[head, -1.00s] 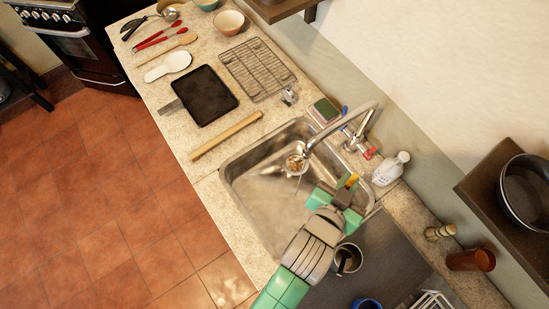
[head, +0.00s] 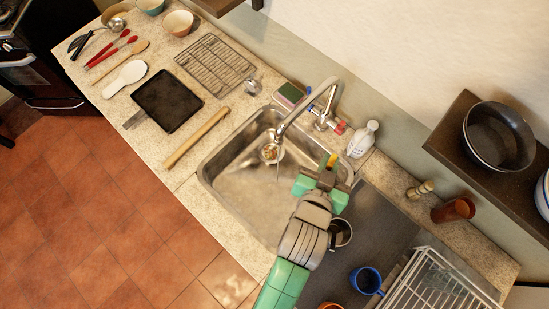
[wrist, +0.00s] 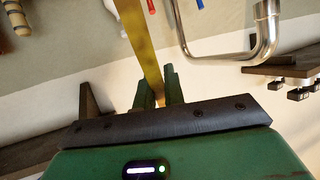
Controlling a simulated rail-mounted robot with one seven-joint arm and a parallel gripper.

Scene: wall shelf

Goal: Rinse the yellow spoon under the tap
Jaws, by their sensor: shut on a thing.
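My gripper (head: 325,172) is over the right end of the steel sink (head: 240,195), to the right of and below the tap in the head view. In the wrist view, its green fingers (wrist: 160,90) are shut on the yellow spoon (wrist: 147,45), whose strip-like handle extends away from them. In the head view only a short yellow piece of the spoon (head: 331,160) shows. Its bowl end cannot be made out. The tap (head: 303,106) arches over the sink, and its spout also shows in the wrist view (wrist: 266,30). A thin pale line drops below the spout. The spoon is apart from it.
A soap bottle (head: 362,140) and a sponge (head: 289,95) stand behind the sink. On the right are a metal cup (head: 341,233), a blue mug (head: 366,280) and a white rack (head: 435,285). A shelf (head: 450,140) holds a pan.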

